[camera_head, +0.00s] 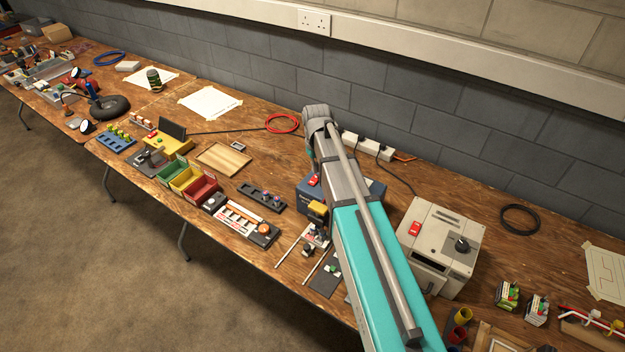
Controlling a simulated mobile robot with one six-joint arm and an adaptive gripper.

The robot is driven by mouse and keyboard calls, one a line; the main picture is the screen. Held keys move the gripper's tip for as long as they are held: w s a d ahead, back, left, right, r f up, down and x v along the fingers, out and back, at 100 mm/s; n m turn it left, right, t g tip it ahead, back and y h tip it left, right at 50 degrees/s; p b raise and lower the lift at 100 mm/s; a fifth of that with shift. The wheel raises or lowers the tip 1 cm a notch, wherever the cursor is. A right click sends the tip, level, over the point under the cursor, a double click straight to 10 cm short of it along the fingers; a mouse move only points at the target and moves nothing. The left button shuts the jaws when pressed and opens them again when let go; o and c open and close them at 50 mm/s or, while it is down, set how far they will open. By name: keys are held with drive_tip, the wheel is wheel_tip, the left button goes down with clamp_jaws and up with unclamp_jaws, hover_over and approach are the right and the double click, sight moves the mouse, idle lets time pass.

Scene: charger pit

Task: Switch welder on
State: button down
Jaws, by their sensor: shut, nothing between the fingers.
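Two boxes with red switches stand on the bench, and I cannot tell for sure which is the welder. One is a dark blue box (372,189), largely hidden behind my arm, with a red switch (315,180) showing on its left part. The other is a beige metal box (459,222) right of my arm, with a red switch (415,228) and a black knob (462,244). The switch positions are too small to read. My arm reaches up over the blue box and bends down at its far end. My gripper's fingers are hidden.
A power strip (387,155) lies behind the blue box near the wall.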

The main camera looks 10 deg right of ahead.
sight(316, 177)
drive_tip(key=shift+f+b, duration=1.45)
idle(1.5)
drive_tip(key=shift+r, duration=0.1)
drive_tip(key=shift+r+p, duration=3.45)
drive_tip(key=shift+p, duration=0.1)
drive_tip(key=shift+s, duration=0.1)
drive_tip(key=s+m, duration=0.3)
drive_tip(key=s, duration=1.6)
drive_tip(key=shift+a, duration=0.25)
